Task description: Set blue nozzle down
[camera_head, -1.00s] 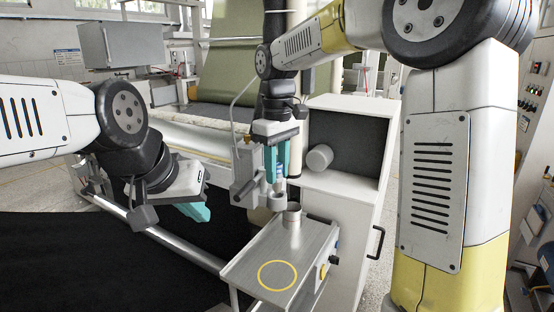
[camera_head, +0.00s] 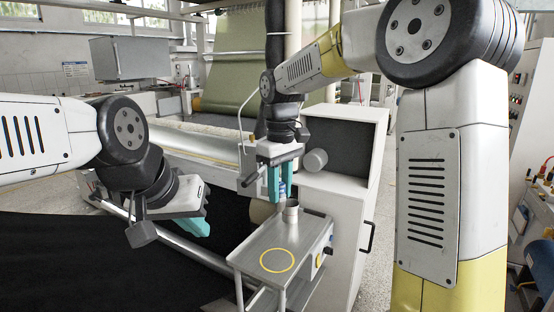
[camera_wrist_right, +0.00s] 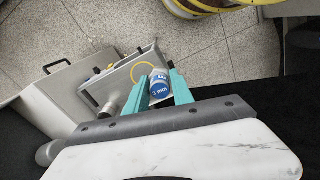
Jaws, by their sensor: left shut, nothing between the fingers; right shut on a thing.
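The blue nozzle (camera_wrist_right: 160,84) is between the teal fingers of my right gripper (camera_wrist_right: 161,88) in the right wrist view, with a blue band and white lettering facing that camera. In the head view my right gripper (camera_head: 280,194) points down and is shut on the nozzle, whose blue part shows narrowly between the fingers. It is by the back edge of a small metal tray table (camera_head: 252,258); the exact gap is unclear. A yellow ring (camera_head: 277,272) is marked on the tray's front part. My left gripper (camera_head: 195,228) is shut and empty, left of the tray.
A metal cup (camera_head: 291,214) stands at the tray's back, close to my right gripper. A white cabinet (camera_head: 345,215) with a black handle is on the right. A dark roll or sheet (camera_head: 90,262) fills the lower left. The tray's ringed area is clear.

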